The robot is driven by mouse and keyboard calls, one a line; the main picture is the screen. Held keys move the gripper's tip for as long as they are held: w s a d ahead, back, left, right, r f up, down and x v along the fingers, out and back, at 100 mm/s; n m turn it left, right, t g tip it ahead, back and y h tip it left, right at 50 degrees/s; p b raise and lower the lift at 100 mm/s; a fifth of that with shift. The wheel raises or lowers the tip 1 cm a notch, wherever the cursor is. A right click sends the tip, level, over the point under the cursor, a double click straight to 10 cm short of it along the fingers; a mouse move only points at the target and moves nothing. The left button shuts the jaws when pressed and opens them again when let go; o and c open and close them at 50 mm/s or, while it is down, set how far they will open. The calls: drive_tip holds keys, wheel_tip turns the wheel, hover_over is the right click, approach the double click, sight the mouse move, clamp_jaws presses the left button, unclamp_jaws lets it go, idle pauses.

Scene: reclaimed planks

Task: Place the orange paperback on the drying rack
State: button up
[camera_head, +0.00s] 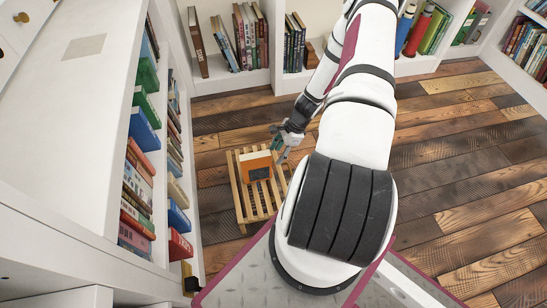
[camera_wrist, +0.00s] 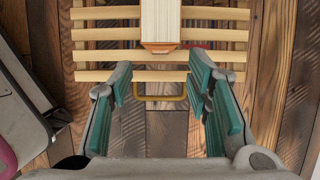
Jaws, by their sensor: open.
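The orange paperback (camera_head: 253,163) stands on the slatted wooden drying rack (camera_head: 242,213) in the head view, with a dark patch on its cover. In the wrist view the paperback (camera_wrist: 160,22) shows its pale page edges and a thin orange border, resting across the slats of the rack (camera_wrist: 96,55). My gripper (camera_wrist: 159,84) is open, its green-padded fingers apart and empty, just short of the book's near end. In the head view my gripper (camera_head: 280,141) is beside the book, at its right. My arm hides part of the floor beyond.
A tall white bookcase (camera_head: 105,120) full of books stands close on the left. More shelves with books (camera_head: 240,40) line the back. A yellow loop (camera_wrist: 160,97) shows at the rack's near edge. The plank floor (camera_head: 450,160) at right is clear.

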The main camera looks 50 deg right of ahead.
drive_tip(key=w+a+r+n, duration=0.1)
drive_tip(key=w+r+n, duration=0.1)
drive_tip(key=r, duration=0.5)
drive_tip(key=w+a+r+n+g, duration=0.1)
drive_tip(key=r+n, duration=0.2)
drive_tip(key=r, duration=0.4)
drive_tip(key=w+a+r+n, duration=0.2)
drive_tip(key=r, duration=0.5)
drive_tip(key=s+a+r+n+g+h, duration=0.1)
drive_tip(key=a+r+n, duration=0.2)
drive_tip(key=a+r, duration=0.35)
drive_tip(key=s+a+r+n, duration=0.2)
drive_tip(key=a+r+n, duration=0.15)
drive_tip(key=r, duration=0.65)
drive_tip(key=s+a+r+n+h, duration=0.2)
drive_tip(key=s+a+r+n, duration=0.4)
drive_tip(key=s+a+r, duration=0.45)
drive_tip(key=s+a+r+n, duration=0.1)
drive_tip(key=s+r+n, duration=0.1)
drive_tip(key=s, duration=0.4)
drive_tip(key=s+a+r+n, duration=0.1)
drive_tip(key=s+n, duration=0.2)
drive_tip(key=s, duration=0.4)
drive_tip(key=shift+a+r+h+p, duration=0.15)
drive_tip(key=shift+r+h+p, duration=0.25)
